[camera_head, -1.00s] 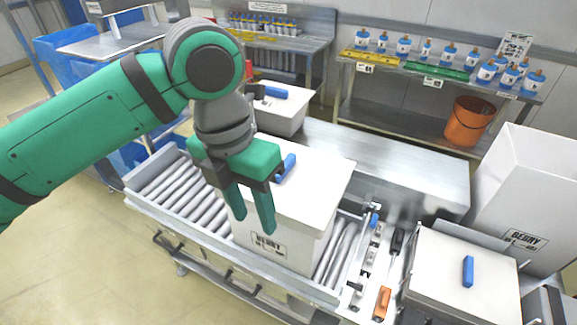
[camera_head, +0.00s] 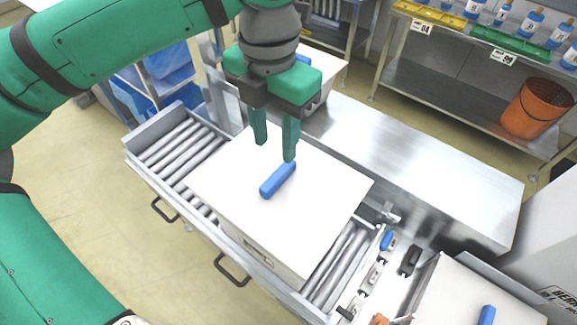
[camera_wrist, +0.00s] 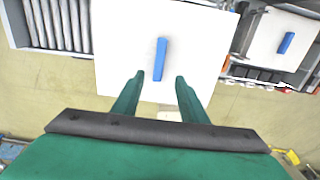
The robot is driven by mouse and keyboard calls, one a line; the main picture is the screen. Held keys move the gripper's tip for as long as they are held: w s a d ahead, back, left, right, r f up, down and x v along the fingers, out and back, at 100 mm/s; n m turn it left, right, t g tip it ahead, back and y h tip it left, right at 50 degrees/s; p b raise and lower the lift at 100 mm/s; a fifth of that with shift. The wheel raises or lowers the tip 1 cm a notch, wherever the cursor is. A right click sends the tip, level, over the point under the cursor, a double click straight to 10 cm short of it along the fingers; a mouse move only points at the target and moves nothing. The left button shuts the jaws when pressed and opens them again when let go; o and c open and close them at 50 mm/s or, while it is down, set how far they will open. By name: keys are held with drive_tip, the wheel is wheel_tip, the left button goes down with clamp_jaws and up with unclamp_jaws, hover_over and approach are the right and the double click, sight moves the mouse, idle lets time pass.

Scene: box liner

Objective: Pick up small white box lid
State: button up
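A white box lid (camera_head: 230,175) with a blue bar handle (camera_head: 278,180) tops a white box on the roller conveyor. The wrist view shows this lid (camera_wrist: 120,45) and its handle (camera_wrist: 160,58) ahead of my fingers. My gripper (camera_head: 274,150) is open and empty, with green fingers pointing down just behind the handle in the head view. In the wrist view, the fingers (camera_wrist: 159,77) are spread to either side of the handle's line. I cannot tell their exact height above the lid. A smaller white box (camera_head: 318,92) with a blue handle stands behind, partly hidden by my gripper.
Another white lid (camera_head: 465,295) with a blue handle lies at lower right, and shows in the wrist view (camera_wrist: 268,40). Conveyor rollers (camera_head: 185,150) show left of the box. A bare steel bench (camera_head: 420,165) lies behind right. An orange bucket (camera_head: 537,108) stands on a shelf.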

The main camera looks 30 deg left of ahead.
sight(278, 173)
drive_tip(key=f, duration=1)
drive_tip(key=shift+w+f, duration=0.3)
drive_tip(key=shift+w, duration=0.05)
clamp_jaws()
